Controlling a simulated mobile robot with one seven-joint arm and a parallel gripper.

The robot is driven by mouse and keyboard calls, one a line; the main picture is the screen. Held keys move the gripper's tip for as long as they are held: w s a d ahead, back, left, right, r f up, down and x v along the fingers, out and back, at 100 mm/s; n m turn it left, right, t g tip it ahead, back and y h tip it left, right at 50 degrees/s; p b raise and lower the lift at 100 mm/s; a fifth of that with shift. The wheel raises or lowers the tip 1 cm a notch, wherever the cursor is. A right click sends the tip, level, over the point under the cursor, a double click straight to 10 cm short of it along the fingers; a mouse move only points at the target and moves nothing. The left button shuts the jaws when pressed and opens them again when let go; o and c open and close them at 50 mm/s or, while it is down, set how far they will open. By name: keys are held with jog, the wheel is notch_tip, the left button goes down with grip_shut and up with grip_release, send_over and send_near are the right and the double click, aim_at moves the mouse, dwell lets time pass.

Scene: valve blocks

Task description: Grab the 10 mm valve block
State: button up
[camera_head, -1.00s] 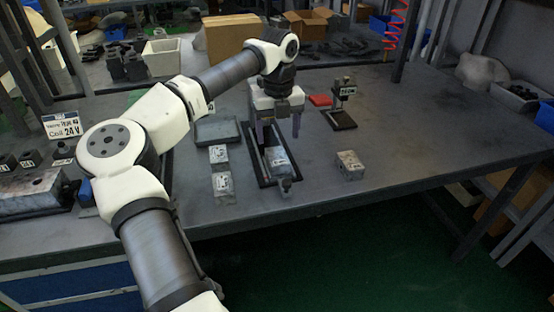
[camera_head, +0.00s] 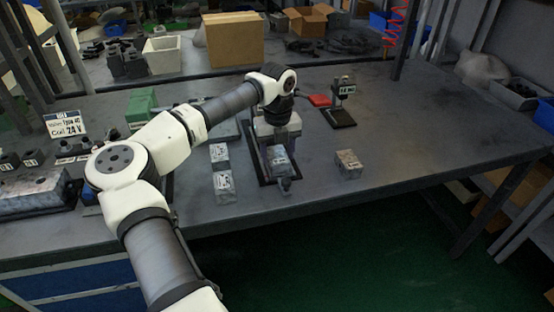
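Several small grey metal blocks with labels too small to read sit on the bench, so I cannot tell which is the 10 mm valve block. Two stand in a column on the left, an upper block (camera_head: 219,154) and a lower block (camera_head: 224,184). One block (camera_head: 348,163) stands alone to the right. Another grey block (camera_head: 279,158) sits in a dark frame (camera_head: 262,168) in the middle. My gripper (camera_head: 278,148) points down at the far end of this middle block, low over the frame. Its fingertips are not clear, and I cannot tell whether they touch the block.
A small dark stand with a sign (camera_head: 342,105) and a red item (camera_head: 319,100) stand behind on the right. A grey tray (camera_head: 225,129) lies behind my arm. The bench is clear right of the lone block.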

jog(key=shift+r, duration=0.1)
jog(key=c, duration=1.1)
